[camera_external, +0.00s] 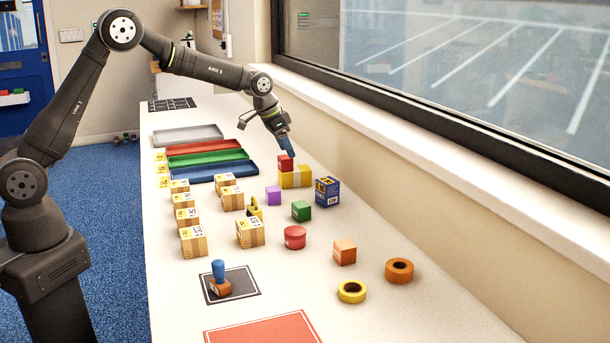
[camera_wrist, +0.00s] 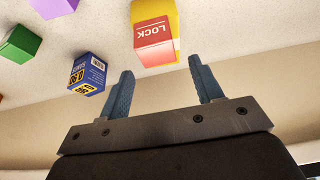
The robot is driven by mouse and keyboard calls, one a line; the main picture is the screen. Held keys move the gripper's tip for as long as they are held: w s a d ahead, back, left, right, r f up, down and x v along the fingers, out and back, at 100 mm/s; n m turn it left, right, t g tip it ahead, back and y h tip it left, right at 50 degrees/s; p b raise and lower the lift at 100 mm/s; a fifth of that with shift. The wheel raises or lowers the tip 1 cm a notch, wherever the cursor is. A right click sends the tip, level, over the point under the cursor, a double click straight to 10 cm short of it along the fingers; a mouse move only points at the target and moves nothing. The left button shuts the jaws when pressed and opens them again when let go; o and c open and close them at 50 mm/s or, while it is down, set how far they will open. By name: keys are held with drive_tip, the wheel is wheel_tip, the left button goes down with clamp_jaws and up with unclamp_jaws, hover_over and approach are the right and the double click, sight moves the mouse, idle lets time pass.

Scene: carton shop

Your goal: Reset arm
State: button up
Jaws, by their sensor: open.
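My gripper (camera_external: 290,153) is above the table, right at the red block (camera_external: 286,163) in the external view. In the wrist view my gripper (camera_wrist: 164,90) shows two blue fingers spread apart with nothing between them. The red block (camera_wrist: 154,38), printed "LOCK", lies beyond the fingertips. In the external view it sits on a yellow box (camera_external: 296,180). Whether a finger touches the red block I cannot tell.
A blue printed box (camera_external: 327,191), a green cube (camera_external: 301,210) and a purple cube (camera_external: 273,195) stand nearby. Several small cartons (camera_external: 194,241) are at the left. Coloured trays (camera_external: 205,157) lie farther back. The window wall (camera_external: 345,184) runs along the right.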

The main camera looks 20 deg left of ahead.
sight(285, 157)
drive_tip(key=shift+f, duration=0.6)
wheel_tip(285, 157, down, 3)
drive_tip(key=shift+r, duration=0.1)
drive_tip(key=v, duration=1.2)
drive_tip(key=x, duration=1.2)
wheel_tip(285, 157, up, 4)
drive_tip(key=s+d+r, duration=0.5)
drive_tip(key=s+r, duration=0.2)
drive_tip(key=s, duration=0.3)
drive_tip(key=s+d+f, duration=0.3)
drive_tip(key=s+d, duration=0.8)
drive_tip(key=s+d+f, duration=0.3)
drive_tip(key=s+d, duration=0.8)
drive_tip(key=d, duration=0.1)
drive_tip(key=shift+m, duration=0.3)
drive_tip(key=w+f, duration=0.2)
drive_tip(key=w, duration=0.1)
drive_tip(key=w+f, duration=0.2)
drive_tip(key=w, duration=0.2)
drive_tip(key=w+f, duration=0.1)
drive_tip(key=w, duration=0.2)
drive_tip(key=shift+w+a+f, duration=0.2)
drive_tip(key=shift+w+f, duration=0.05)
drive_tip(key=shift+f, duration=0.15)
